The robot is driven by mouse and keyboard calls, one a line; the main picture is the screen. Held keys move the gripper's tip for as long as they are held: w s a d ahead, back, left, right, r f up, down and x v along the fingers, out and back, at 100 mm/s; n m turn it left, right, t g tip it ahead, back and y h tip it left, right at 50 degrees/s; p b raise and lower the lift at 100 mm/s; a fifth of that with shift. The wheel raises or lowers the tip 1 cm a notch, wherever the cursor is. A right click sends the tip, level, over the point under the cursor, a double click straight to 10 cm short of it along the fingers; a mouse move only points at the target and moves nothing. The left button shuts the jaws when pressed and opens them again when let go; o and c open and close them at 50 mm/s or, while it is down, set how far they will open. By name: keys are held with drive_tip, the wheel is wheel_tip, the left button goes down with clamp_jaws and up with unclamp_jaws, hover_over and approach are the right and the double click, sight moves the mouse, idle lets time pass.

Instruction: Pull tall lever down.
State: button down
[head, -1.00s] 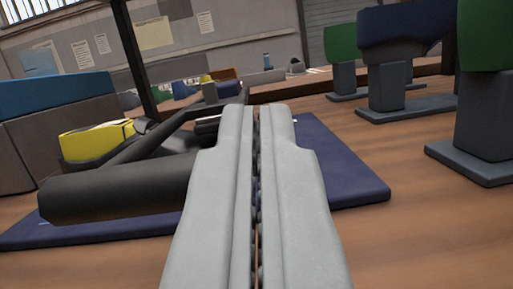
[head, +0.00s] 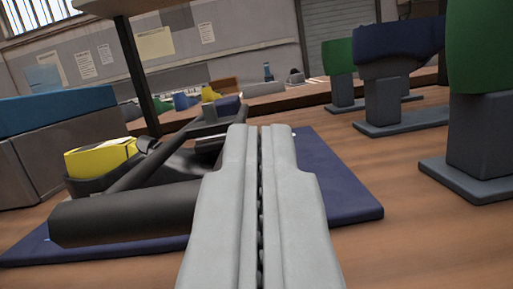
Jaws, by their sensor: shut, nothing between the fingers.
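The lever (head: 125,213) is a dark grey thick bar with a blunt end at the left, lying low across the blue mat. A thinner dark arm (head: 158,165) runs from near it up and back to a small grey block. My gripper (head: 257,130) is shut and empty. It points forward over the mat, just right of the thick bar, and hides that bar's right end. I cannot tell whether they touch. A yellow piece (head: 100,157) sits in a dark holder behind the bar.
The blue mat (head: 335,185) lies on a brown wooden table (head: 400,245). Green and dark blue lasts on grey stands (head: 385,95) stand at the right. A grey box with a blue top (head: 60,113) is at the left. Bare table shows at front right.

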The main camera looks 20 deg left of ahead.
drive_tip(key=v, duration=0.9)
drive_tip(key=shift+s, duration=0.15)
drive_tip(key=shift+d+r, duration=0.1)
drive_tip(key=shift+r, duration=0.05)
